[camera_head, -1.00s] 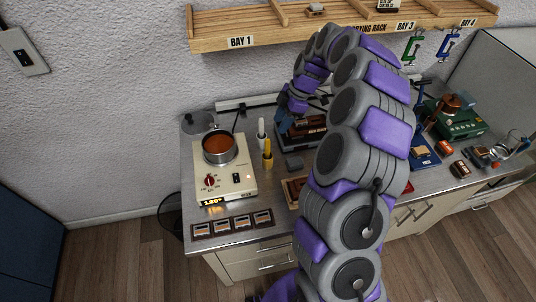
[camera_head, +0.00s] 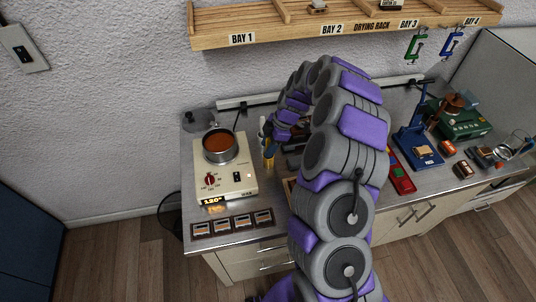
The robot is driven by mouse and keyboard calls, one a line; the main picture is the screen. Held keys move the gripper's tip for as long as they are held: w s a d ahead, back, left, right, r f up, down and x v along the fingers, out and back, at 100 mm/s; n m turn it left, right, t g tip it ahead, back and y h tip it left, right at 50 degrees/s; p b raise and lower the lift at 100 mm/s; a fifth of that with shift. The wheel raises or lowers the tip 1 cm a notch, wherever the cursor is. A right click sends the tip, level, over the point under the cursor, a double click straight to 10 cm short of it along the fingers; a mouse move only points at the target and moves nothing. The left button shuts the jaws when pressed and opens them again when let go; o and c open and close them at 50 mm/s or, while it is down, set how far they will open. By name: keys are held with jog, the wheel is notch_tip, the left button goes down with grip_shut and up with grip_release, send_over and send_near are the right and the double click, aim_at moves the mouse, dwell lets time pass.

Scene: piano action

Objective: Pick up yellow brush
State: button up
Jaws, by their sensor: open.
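The yellow brush (camera_head: 269,161) stands upright on the bench, just right of the hot plate. My gripper (camera_head: 272,140) is at the end of my purple and grey arm, close above the brush and partly overlapping it in the view. Its jaws are small and mostly hidden by the arm's end, and nothing is seen held in them. I cannot tell whether they touch the brush. A white-handled item (camera_head: 262,128) stands just behind the yellow brush, partly covered.
A hot plate (camera_head: 239,190) carries a pot of brown liquid (camera_head: 219,146) close to the left. Several small framed pieces (camera_head: 231,224) lie at the front edge. A wooden drying rack (camera_head: 290,32) hangs above. A blue press (camera_head: 418,140) and a red tool (camera_head: 402,178) stand right of my arm.

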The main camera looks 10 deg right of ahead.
jog(key=shift+a+f, duration=0.1)
jog(key=shift+f, duration=0.2)
jog(key=shift+r, duration=0.1)
grip_shut()
